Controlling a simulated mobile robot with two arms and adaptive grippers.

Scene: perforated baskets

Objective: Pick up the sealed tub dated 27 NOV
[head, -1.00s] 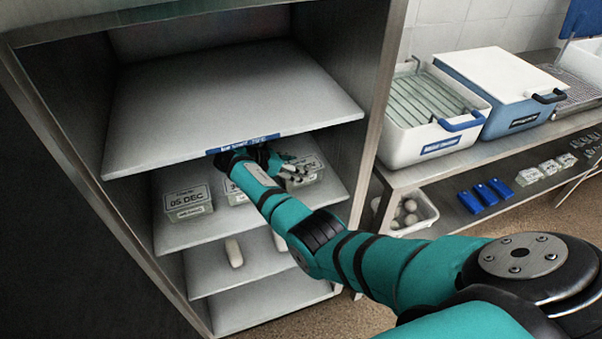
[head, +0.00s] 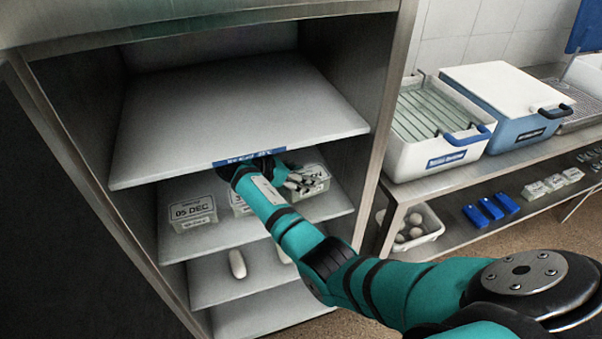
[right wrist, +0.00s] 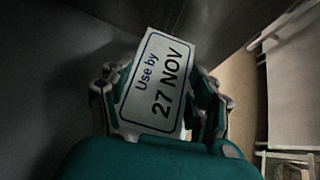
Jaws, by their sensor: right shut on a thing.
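The tub dated 27 NOV (right wrist: 158,80) fills the middle of the right wrist view, its white lid label reading "Use by 27 NOV". My right gripper (right wrist: 160,103) is shut on it, with fingers along both sides. In the head view the gripper (head: 302,181) reaches under the upper shelf, at a tub (head: 318,173) on the right of the second shelf. The gripper covers part of that tub, and I cannot tell whether it touches the shelf. My left gripper is not in view.
A tub marked 05 DEC (head: 193,212) stands at the left of the same shelf (head: 222,237). Another tub (head: 239,204) beside it is partly hidden by my arm. The upper shelf (head: 235,115) is empty and close above the gripper. The cabinet's right post (head: 388,120) is near my arm.

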